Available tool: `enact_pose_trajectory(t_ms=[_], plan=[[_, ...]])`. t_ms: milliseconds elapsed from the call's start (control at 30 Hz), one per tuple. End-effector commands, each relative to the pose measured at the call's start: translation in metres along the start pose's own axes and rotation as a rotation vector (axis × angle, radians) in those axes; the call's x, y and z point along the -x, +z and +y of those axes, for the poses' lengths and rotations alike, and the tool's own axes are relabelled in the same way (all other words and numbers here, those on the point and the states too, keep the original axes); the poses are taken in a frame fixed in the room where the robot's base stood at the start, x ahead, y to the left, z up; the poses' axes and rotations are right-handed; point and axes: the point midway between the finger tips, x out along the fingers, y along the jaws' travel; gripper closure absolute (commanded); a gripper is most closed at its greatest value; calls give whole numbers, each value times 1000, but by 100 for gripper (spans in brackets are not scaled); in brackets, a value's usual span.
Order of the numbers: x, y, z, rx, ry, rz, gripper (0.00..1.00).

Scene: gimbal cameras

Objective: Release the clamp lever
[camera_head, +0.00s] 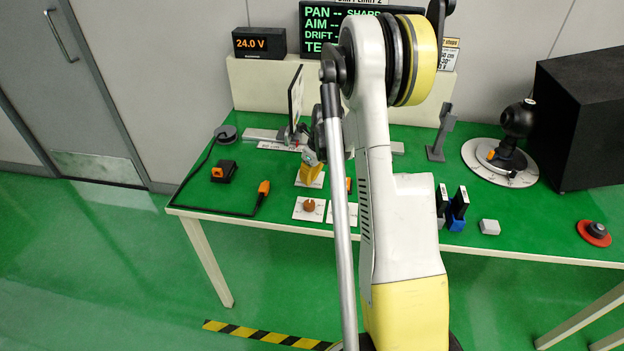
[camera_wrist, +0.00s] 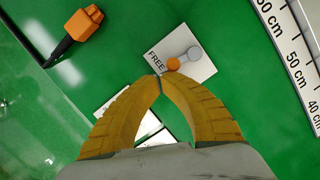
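The clamp lever (camera_wrist: 183,58) is a small grey lever with an orange knob (camera_wrist: 173,65) at one end and a round grey end at the other. It lies on a white card (camera_wrist: 203,66) marked FREE, and the knob end is nearer that word. In the wrist view my gripper (camera_wrist: 160,78) has yellow fingers with their tips together, just beside the knob. Nothing shows between the tips, and I cannot tell whether they touch the knob. In the head view my gripper (camera_head: 312,172) is low over the same card (camera_head: 299,182) and hides the lever.
A scale strip (camera_wrist: 291,62) runs along the right of the wrist view. An orange connector (camera_head: 263,188) on a black cable lies to the left. White cards (camera_head: 301,214) lie in front, one bearing a brown knob (camera_head: 309,204). A flat upright panel (camera_head: 296,100) stands behind my gripper.

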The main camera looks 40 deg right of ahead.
Motion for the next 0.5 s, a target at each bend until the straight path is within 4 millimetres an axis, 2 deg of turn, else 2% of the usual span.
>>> enact_pose_trajectory(t_ms=[133, 500], plan=[[-1, 5, 3, 1, 0, 0, 100], [-1, 4, -1, 1, 0, 0, 100]])
